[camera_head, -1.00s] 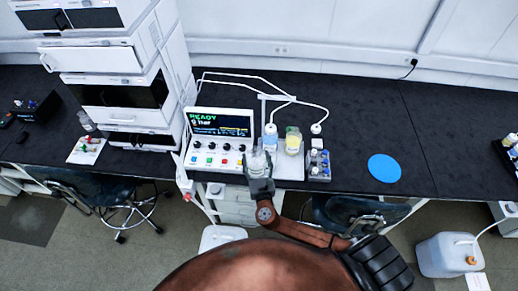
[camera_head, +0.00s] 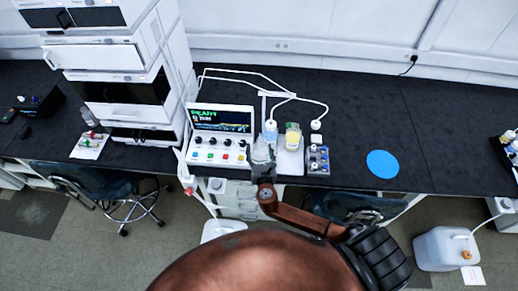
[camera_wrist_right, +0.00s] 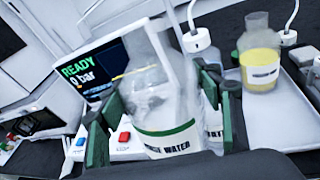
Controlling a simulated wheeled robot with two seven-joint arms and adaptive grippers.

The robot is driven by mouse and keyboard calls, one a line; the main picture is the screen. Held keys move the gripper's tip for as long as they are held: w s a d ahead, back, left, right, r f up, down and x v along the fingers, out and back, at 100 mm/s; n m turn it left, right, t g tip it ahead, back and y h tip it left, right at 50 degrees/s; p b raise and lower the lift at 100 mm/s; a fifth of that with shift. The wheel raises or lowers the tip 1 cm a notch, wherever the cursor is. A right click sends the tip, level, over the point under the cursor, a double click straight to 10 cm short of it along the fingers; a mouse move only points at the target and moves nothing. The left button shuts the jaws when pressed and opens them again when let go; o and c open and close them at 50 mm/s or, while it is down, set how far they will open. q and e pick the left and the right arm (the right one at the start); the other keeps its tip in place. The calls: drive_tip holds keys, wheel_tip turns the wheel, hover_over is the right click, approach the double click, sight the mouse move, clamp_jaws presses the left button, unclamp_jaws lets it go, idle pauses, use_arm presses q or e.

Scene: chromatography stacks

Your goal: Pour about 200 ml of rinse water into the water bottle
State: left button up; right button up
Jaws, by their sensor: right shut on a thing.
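My right gripper (camera_head: 264,180) is shut on a clear glass bottle (camera_wrist_right: 160,95), which also shows in the head view (camera_head: 262,153). Its white label has a green band and ends in "WATER"; the first word is blurred. The bottle is held tilted in front of the white tray. Behind it stands a bottle with bluish contents (camera_head: 270,135), with a white cap (camera_wrist_right: 196,40) and tube above it. That bottle's label is mostly hidden by the held bottle, so I cannot read it. No pouring stream shows. My left gripper is not in view.
A bottle of yellow liquid (camera_head: 293,138) stands on the tray (camera_head: 290,168). A white cap with tubing (camera_head: 316,126) stands beside it. A control box (camera_head: 218,150) with a READY screen is left. A small vial rack (camera_head: 317,160) is right. Bench around the blue disc (camera_head: 382,164) is clear.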

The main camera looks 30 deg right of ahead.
drive_tip(key=shift+w+d+r+m+g+y+p, duration=0.1)
drive_tip(key=shift+d+r+m+g+y+p, duration=0.2)
drive_tip(key=shift+p, duration=0.4)
drive_tip(key=shift+w+a+r+m+g+p, duration=0.1)
drive_tip(key=shift+r+g+p, duration=0.25)
drive_tip(key=shift+p, duration=0.3)
drive_tip(key=shift+f, duration=0.15)
drive_tip(key=shift+d+r+p, duration=0.15)
drive_tip(key=shift+r+p, duration=0.1)
drive_tip(key=shift+p, duration=0.7)
drive_tip(key=shift+f, duration=0.1)
